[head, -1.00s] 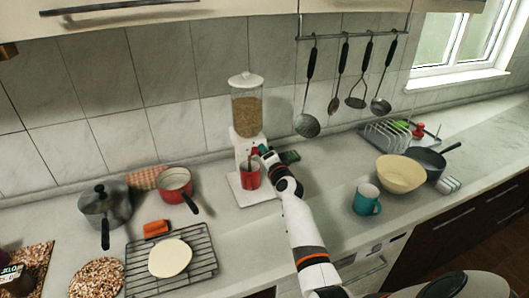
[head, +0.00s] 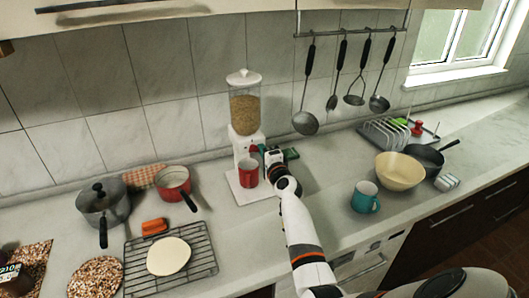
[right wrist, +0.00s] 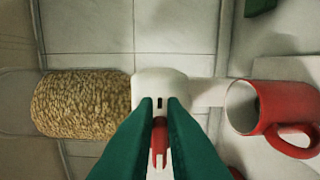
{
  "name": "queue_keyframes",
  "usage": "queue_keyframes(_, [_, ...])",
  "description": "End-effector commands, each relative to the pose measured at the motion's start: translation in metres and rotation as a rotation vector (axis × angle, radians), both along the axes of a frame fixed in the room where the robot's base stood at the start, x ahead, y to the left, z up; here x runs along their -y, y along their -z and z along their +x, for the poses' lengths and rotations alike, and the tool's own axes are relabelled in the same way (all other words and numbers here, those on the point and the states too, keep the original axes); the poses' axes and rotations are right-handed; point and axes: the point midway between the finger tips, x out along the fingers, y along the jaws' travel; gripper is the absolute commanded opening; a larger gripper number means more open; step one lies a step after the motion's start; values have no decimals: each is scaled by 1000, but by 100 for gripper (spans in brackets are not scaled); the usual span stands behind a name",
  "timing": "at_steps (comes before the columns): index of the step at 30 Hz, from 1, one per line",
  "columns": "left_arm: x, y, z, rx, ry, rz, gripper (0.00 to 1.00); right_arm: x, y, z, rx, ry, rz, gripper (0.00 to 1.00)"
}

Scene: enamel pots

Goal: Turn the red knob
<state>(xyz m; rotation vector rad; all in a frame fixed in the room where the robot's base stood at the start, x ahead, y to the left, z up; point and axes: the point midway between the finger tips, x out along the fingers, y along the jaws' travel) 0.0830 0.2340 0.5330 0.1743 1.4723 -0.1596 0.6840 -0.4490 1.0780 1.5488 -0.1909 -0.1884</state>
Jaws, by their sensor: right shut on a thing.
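The red knob (right wrist: 159,140) sits on the front of a white cereal dispenser (head: 245,108) with a clear, grain-filled hopper. In the right wrist view, the green fingers of my right gripper (right wrist: 158,110) are closed around the knob, one on each side. In the head view, my right gripper (head: 262,151) reaches the dispenser from the right, and the knob (head: 254,149) shows only as a small red patch beside it. A red mug (head: 248,174) stands upright on the dispenser's base below; it also shows in the right wrist view (right wrist: 268,108). My left gripper is not in view.
A teal mug (head: 366,198), a cream bowl (head: 400,172) and a dark pan (head: 427,160) stand to the right. Pots, a wire rack (head: 205,262) and a red saucepan (head: 173,180) are to the left. Utensils hang on the wall behind.

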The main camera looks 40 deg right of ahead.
Motion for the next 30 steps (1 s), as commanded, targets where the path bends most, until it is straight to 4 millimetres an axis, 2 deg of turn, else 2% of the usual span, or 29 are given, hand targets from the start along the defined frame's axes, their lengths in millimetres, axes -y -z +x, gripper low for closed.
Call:
queue_keyframes(1, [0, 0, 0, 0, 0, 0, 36, -9, 9, 1, -18, -20, 6, 0])
queue_keyframes(5, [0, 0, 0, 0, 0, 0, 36, -9, 9, 1, -18, -20, 5, 0])
queue_keyframes(6, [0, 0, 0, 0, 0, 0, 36, -9, 9, 1, -18, -20, 5, 13])
queue_keyframes(9, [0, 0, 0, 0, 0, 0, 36, -9, 8, 1, -17, -20, 5, 30])
queue_keyframes(10, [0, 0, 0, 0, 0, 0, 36, -9, 8, 2, -16, -20, 5, 32])
queue_keyframes(23, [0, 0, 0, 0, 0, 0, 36, -5, 3, 0, -7, -10, 2, 32])
queue_keyframes(26, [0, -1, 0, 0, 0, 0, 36, -6, 2, -6, -6, -10, 1, 32])
queue_keyframes(30, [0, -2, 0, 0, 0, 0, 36, -11, 3, -25, -7, -9, 1, 32])
